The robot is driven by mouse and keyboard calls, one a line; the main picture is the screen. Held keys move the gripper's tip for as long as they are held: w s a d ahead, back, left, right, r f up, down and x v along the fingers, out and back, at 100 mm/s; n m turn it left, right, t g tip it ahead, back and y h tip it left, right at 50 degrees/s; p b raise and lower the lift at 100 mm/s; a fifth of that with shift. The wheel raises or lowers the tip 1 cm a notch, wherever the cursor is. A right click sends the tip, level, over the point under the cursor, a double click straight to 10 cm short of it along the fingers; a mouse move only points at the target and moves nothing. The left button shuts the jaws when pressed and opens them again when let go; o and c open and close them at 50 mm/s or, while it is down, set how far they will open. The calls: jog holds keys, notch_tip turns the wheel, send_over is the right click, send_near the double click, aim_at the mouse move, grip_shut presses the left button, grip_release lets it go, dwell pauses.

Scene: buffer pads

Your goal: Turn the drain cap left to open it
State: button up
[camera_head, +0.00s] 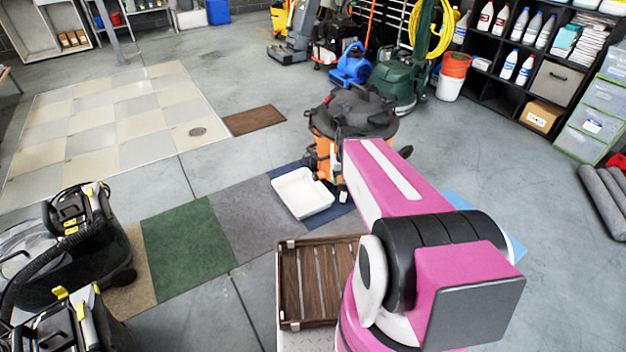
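An orange and black wet vacuum (352,112) stands upright on the floor near the middle of the picture. I cannot make out a drain cap on it; my pink arm covers part of its right and lower side. A white shallow tray (301,194) lies on the floor just in front of the vacuum. My pink arm reaches from the lower right toward the vacuum. My gripper is not visible, so I cannot tell its state or whether it touches anything.
A brown slatted wooden tray (308,282) is close in front. Green carpet (187,240) and a brown mat (253,120) lie flat. Black machines (75,240) stand at left. A green vacuum (401,75) stands behind. The floor at right is mostly clear.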

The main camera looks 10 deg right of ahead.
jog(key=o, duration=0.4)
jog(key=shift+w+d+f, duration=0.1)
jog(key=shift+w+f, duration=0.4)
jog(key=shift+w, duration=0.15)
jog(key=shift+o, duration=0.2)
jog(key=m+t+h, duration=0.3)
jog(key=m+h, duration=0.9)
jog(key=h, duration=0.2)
send_over(313, 177)
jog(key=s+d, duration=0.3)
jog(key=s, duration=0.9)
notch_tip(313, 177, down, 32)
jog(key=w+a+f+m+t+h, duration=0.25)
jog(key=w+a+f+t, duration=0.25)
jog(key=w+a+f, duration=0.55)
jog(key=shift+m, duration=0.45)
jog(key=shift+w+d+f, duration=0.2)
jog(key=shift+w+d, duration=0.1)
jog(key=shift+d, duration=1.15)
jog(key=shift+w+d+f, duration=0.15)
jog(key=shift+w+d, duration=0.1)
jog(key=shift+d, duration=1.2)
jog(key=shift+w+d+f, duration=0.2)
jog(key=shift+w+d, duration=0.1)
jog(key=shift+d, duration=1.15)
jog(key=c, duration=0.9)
